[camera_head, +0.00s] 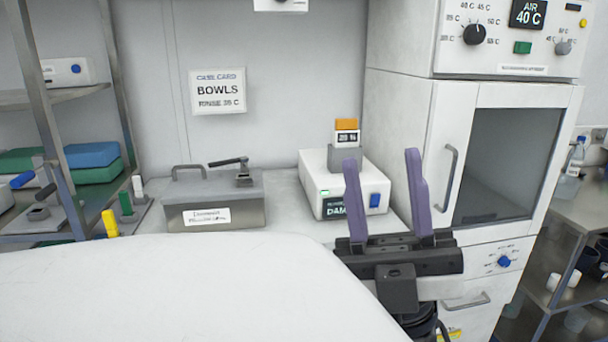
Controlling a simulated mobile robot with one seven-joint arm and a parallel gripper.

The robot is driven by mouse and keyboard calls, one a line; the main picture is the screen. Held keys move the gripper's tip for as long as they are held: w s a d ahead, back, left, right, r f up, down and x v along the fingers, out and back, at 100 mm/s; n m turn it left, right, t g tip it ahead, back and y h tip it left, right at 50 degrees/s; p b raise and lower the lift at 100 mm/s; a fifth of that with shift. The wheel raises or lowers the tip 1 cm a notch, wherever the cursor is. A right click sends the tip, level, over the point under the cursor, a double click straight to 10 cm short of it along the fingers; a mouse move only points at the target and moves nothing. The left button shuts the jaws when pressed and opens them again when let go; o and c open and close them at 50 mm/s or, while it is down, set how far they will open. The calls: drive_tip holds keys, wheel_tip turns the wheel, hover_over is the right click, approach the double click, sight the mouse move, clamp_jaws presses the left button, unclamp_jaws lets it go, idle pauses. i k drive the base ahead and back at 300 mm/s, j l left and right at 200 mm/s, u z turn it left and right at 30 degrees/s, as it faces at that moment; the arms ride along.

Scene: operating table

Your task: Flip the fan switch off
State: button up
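No label reading "fan" is legible, so I cannot tell which control is the fan switch. A blue switch (375,200) is on the front of a white box (326,182) on the counter. A green button (522,47) is on the upper panel of the tall white cabinet. A blue knob (504,261) is on its lower drawer front. My gripper (381,156) has two purple fingers, spread wide apart and empty, pointing up. In the picture it overlaps the white box and the cabinet's left side. It partly hides the box's label.
A grey lidded metal box (215,205) stands left of the white box. A white rounded surface (180,290) fills the lower left foreground. A metal rack (50,100) stands at left. The cabinet's glass door (510,150) is shut. A shelf (575,215) with bottles stands far right.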

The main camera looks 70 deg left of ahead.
sight(375, 199)
drive_tip(key=u, duration=1.85)
